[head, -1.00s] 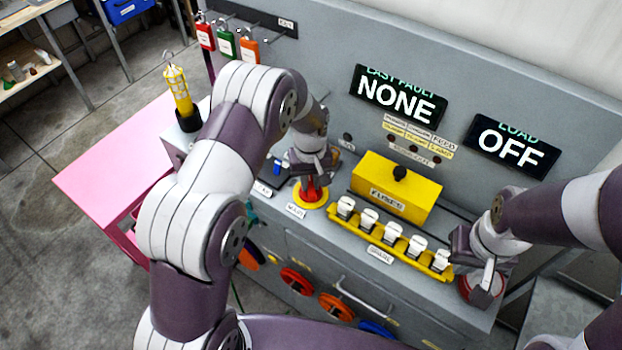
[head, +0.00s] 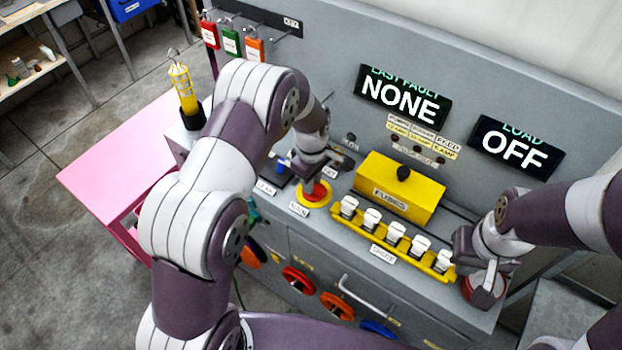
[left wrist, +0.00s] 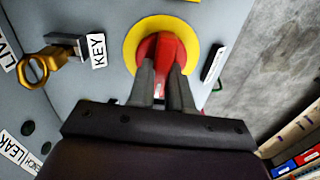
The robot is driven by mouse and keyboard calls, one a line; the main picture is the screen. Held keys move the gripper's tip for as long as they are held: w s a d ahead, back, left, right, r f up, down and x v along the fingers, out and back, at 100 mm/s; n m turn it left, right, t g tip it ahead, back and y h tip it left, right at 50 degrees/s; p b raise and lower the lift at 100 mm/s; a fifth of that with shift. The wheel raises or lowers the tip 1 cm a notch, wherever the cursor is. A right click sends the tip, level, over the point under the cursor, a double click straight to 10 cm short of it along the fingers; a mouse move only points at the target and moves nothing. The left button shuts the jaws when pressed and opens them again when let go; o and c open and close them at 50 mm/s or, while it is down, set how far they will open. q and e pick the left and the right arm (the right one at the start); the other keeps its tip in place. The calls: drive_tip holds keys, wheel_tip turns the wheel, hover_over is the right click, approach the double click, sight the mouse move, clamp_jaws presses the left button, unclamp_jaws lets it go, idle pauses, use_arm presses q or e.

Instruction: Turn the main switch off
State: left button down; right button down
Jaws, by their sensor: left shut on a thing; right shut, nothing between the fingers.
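The main switch is a red handle (left wrist: 169,50) on a round yellow plate (left wrist: 134,42), set on the grey panel. In the head view the red handle (head: 320,190) and the plate (head: 312,202) show in the middle. My left gripper (left wrist: 162,85) is shut on the red handle, one finger on each side of it. Its fingers (head: 311,188) partly hide the handle in the head view. My right gripper (head: 482,285) is shut and empty, at the right end of the yellow fuse rack, by a red round part on the console.
A yellow fuse box (head: 398,190) and a rack of white fuses (head: 372,220) stand right of the switch. A brass key (left wrist: 38,68) sits near the switch. Displays read NONE (head: 402,98) and LOAD OFF (head: 514,148). A pink table (head: 125,165) stands at left.

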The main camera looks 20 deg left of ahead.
use_arm(q)
drive_tip(key=shift+s+n, duration=0.1)
drive_tip(key=shift+n, duration=0.2)
idle(0.4)
drive_tip(key=c, duration=1.1)
unclamp_jaws()
drive_tip(key=shift+d, duration=0.1)
drive_tip(key=shift+o, duration=0.3)
drive_tip(key=shift+d+r, duration=0.1)
drive_tip(key=shift+r, duration=0.1)
wheel_tip(320, 180, up, 12)
drive_tip(key=b, duration=0.1)
drive_tip(key=shift+r, duration=0.25)
